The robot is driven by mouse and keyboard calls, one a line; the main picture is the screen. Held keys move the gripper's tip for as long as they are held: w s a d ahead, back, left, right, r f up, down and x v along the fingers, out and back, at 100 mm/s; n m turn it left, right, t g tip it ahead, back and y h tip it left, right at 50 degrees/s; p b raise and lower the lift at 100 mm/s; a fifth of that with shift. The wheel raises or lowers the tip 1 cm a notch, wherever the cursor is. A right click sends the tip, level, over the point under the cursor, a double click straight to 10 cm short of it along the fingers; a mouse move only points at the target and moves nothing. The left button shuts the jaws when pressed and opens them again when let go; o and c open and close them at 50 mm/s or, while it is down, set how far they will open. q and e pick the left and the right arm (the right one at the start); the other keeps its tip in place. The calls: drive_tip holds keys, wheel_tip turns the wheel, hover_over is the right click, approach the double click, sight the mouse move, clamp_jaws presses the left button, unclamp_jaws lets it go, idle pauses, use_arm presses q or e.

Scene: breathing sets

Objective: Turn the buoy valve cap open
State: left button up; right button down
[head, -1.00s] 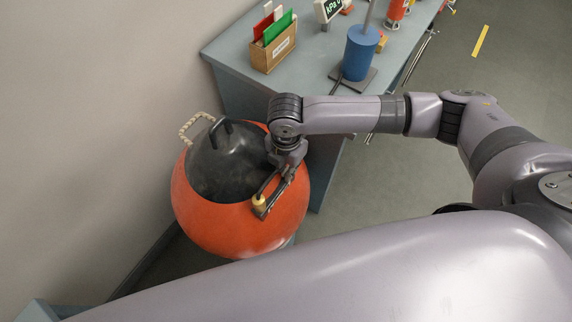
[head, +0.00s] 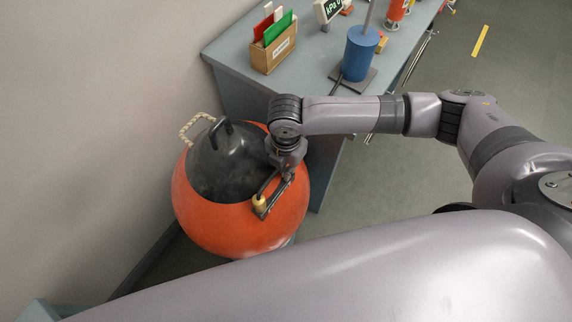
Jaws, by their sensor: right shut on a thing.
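The buoy (head: 225,228) is a large orange ball with a black top (head: 222,170), a black loop handle and a rope, standing at the left between the wall and the bench. The valve cap (head: 259,201) is a small yellowish knob on its right front side. My right gripper (head: 260,207) reaches down over the buoy, and its fingers are shut on the valve cap. My left gripper is not in view.
A grey-blue bench (head: 305,68) stands behind the buoy. On it are a wooden box (head: 273,55) with coloured cards, a blue cylinder pump (head: 361,52), a small display (head: 328,10) and a red cylinder (head: 396,10). Open floor (head: 400,185) lies right of the bench.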

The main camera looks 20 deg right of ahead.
drive_tip(key=n+p, duration=0.2)
drive_tip(key=n, duration=0.2)
drive_tip(key=shift+r, duration=0.15)
drive_tip(key=n+p, duration=0.1)
drive_tip(key=n, duration=0.3)
drive_tip(key=shift+n, duration=0.3)
drive_tip(key=n, duration=0.4)
drive_tip(key=shift+p, duration=0.3)
drive_tip(key=shift+w+n, duration=0.1)
drive_tip(key=shift+n, duration=2)
drive_tip(key=c, duration=2)
unclamp_jaws()
